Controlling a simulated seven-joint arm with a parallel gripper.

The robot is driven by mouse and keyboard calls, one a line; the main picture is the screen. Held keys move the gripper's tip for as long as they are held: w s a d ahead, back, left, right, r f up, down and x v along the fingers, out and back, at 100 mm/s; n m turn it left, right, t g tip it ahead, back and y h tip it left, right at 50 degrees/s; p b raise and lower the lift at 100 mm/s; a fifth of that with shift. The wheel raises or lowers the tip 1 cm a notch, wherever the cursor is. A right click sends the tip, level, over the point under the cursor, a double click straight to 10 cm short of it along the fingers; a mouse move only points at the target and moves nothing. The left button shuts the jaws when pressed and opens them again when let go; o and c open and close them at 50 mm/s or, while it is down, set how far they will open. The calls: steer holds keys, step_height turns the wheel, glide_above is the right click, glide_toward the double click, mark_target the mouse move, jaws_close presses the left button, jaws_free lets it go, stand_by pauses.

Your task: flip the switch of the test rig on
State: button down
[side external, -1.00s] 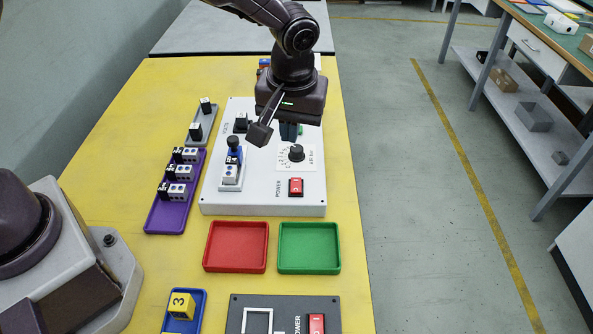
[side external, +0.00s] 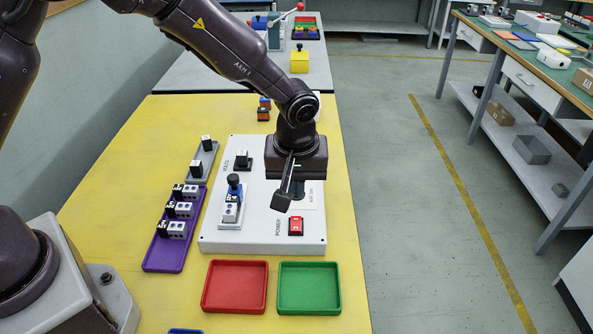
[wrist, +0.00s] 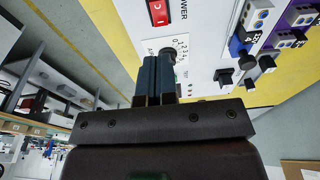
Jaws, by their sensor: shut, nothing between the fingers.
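The test rig is a white box (side external: 262,240) on the yellow table. Its red rocker switch (side external: 295,226), beside the word POWER, is at the near right of its top. The switch also shows at the top of the wrist view (wrist: 157,12); which way it is pressed is hard to tell. My gripper (side external: 299,192) points down above the right part of the rig, behind the switch and apart from it. In the wrist view my dark blue fingers (wrist: 157,62) are together and empty, near a black dial (wrist: 170,53). In the side view my gripper mostly hides this dial.
A blue and white block with a black knob (side external: 232,205) stands on the rig's left, near a black knob (side external: 242,160). A purple tray (side external: 165,258) of blocks lies left. A red tray (side external: 235,288) and a green tray (side external: 309,289) lie in front.

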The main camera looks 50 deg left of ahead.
mark_target(297, 218)
steer(key=f, duration=0.5)
steer(key=w+a+f, duration=0.1)
steer(key=f, duration=0.2)
steer(key=shift+f, duration=0.2)
